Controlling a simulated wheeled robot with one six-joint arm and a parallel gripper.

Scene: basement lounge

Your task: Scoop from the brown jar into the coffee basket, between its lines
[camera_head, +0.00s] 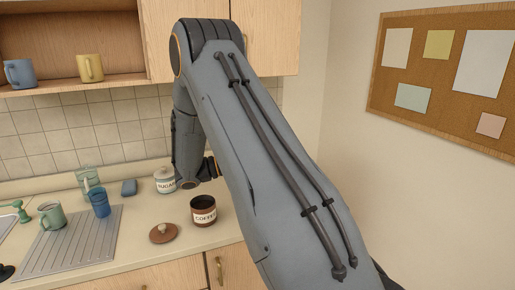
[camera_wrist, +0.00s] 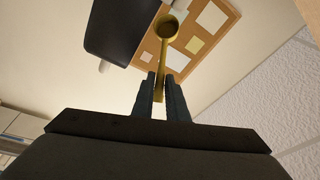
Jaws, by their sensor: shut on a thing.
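The brown jar (camera_head: 204,217), labelled COFFEE, stands open on the counter with dark contents at its mouth. Its brown lid (camera_head: 163,234) lies on the counter to the left. In the wrist view my gripper (camera_wrist: 160,79) is shut on the handle of a yellow scoop (camera_wrist: 167,29). The scoop's round bowl is beyond the fingertips; its inside looks dark, and I cannot tell whether it holds anything. My arm hides the gripper and scoop in the head view. I cannot make out the coffee basket in either view.
A SUGAR jar (camera_head: 165,182) stands behind the brown jar. A drying rack (camera_head: 75,240) with a green mug (camera_head: 52,215) and blue cup (camera_head: 99,203) is at left. A dark, unclear shape (camera_wrist: 117,30) shows beside the scoop. A corkboard (camera_head: 440,70) hangs at right.

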